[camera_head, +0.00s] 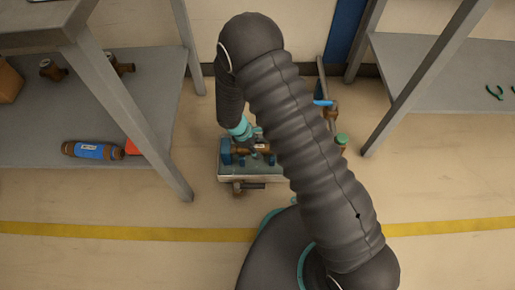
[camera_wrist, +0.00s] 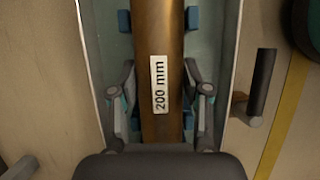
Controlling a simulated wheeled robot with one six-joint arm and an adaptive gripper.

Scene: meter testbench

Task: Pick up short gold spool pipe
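The gold-brown spool pipe (camera_wrist: 158,40) runs lengthwise up the middle of the wrist view, with a white "200 mm" label on it. It lies over a pale tray (camera_wrist: 232,45), between blue supports (camera_wrist: 192,18). My gripper (camera_wrist: 158,72) is open, with one finger on each side of the pipe. Narrow gaps seem to show between the fingers and the pipe; contact lower down cannot be told. In the head view, part of the pipe (camera_head: 243,151) shows on the test bench beneath my arm, which hides the rest and the fingers.
A dark handle (camera_wrist: 263,82) sits right of the tray. Another shelf (camera_head: 440,80) stands at right. A valve with a blue handle (camera_head: 325,103) is behind my arm. The front floor is clear.

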